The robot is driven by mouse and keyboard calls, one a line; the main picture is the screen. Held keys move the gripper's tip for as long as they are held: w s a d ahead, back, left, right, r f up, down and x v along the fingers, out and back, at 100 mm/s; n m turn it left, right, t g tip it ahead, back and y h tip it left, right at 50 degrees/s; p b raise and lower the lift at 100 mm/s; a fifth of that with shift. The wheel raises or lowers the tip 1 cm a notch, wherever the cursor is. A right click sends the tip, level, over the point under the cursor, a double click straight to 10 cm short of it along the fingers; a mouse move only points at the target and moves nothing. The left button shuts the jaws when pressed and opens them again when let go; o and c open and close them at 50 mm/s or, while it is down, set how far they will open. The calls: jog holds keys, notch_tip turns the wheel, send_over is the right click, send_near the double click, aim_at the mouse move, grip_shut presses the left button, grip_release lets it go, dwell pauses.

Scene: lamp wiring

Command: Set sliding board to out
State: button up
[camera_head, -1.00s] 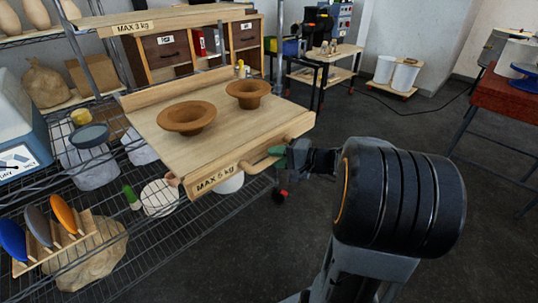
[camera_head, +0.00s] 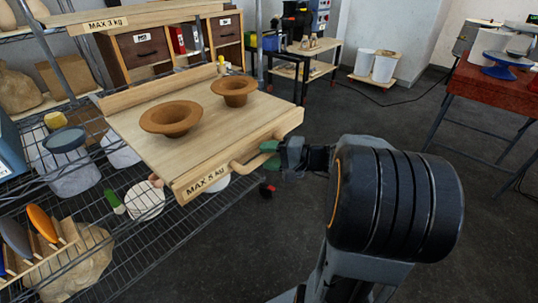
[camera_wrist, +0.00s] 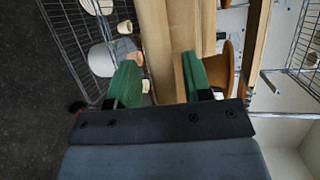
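The sliding board (camera_head: 215,135) is a light wooden shelf board marked MAX 5 kg, with a wooden bar handle (camera_head: 240,168) on its front edge. It juts forward from the wire rack. Two brown clay bowls stand on it, one nearer (camera_head: 171,119) and one farther (camera_head: 234,90). My gripper (camera_head: 268,154) is at the right part of the handle, its green fingers on either side of the bar. The exact contact is partly hidden.
The wire rack (camera_head: 110,262) holds tubs, a bag and coloured tools below and left of the board. A fixed upper board (camera_head: 150,15) marked MAX 3 kg is above. A red table (camera_head: 490,90) stands at the right. The floor (camera_head: 390,115) between is largely clear.

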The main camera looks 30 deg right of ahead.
jog(key=shift+a, duration=0.1)
jog(key=p+v, duration=0.1)
jog(key=v, duration=1.3)
dwell(0.4)
jog(key=s+a+f+g+h+p, duration=0.4)
jog(key=g+h+p, duration=0.2)
jog(key=g+p, duration=0.15)
jog(key=a+r+n+h+p, duration=0.1)
jog(key=a+r+n+p, duration=0.2)
jog(key=a+r+p, duration=0.1)
jog(key=w+a+r+n+h+p, duration=0.1)
jog(key=a+r+n+h+p, duration=0.1)
jog(key=r, duration=0.5)
jog(key=a+r+n+h+p, duration=0.2)
jog(key=a+r+n+p, duration=0.3)
jog(key=a+r+p, duration=0.1)
jog(key=shift+w+a+p, duration=0.15)
jog(key=shift+a+p, duration=0.35)
jog(key=shift+a, duration=0.1)
